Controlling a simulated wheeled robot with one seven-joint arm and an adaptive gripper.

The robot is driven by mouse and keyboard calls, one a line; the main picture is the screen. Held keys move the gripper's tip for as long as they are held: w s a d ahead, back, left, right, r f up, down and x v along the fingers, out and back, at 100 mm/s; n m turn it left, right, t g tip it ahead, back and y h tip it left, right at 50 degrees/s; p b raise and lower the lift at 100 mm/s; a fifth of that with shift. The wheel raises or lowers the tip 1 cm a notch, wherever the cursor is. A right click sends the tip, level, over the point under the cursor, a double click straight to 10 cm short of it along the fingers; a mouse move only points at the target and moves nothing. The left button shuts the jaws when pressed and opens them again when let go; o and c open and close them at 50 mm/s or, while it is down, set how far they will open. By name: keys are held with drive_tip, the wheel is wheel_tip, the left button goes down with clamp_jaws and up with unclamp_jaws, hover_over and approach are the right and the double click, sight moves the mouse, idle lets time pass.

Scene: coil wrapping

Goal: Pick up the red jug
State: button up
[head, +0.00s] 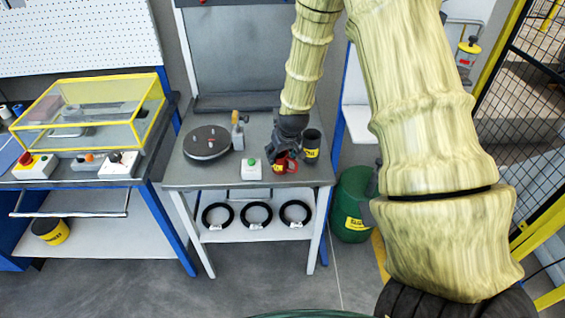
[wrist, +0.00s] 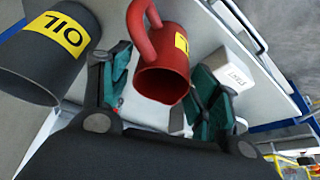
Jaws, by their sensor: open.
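The red jug (wrist: 163,84) has a yellow label and a loop handle. It stands on the grey worktable (head: 185,173), and in the head view the jug (head: 281,165) is partly hidden by my gripper. My gripper (head: 287,150) is low over the table at the jug. In the wrist view its two teal-padded fingers (wrist: 158,103) are spread apart, one on each side of the jug's open mouth. I cannot tell whether either finger touches it.
A dark OIL container (wrist: 49,50) stands close beside the jug; it also shows in the head view (head: 311,146). A white box with a green button (head: 251,170) is on the other side. A round dark disc (head: 206,143) lies farther left. Black rings (head: 256,215) lie on the lower shelf.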

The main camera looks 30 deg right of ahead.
drive_tip(key=shift+s, duration=0.2)
drive_tip(key=shift+w+p+x, duration=0.15)
drive_tip(key=shift+p+x, duration=0.4)
drive_tip(key=shift+x, duration=0.2)
drive_tip(key=shift+w+p+x, duration=0.15)
drive_tip(key=shift+p+x, duration=0.4)
drive_tip(key=shift+x, duration=0.15)
drive_tip(key=shift+w+f, duration=0.1)
drive_tip(key=shift+f, duration=0.35)
drive_tip(key=shift+w+f+p, duration=0.25)
drive_tip(key=shift+f+p, duration=0.05)
drive_tip(key=shift+f, duration=0.15)
drive_tip(key=c, duration=0.8)
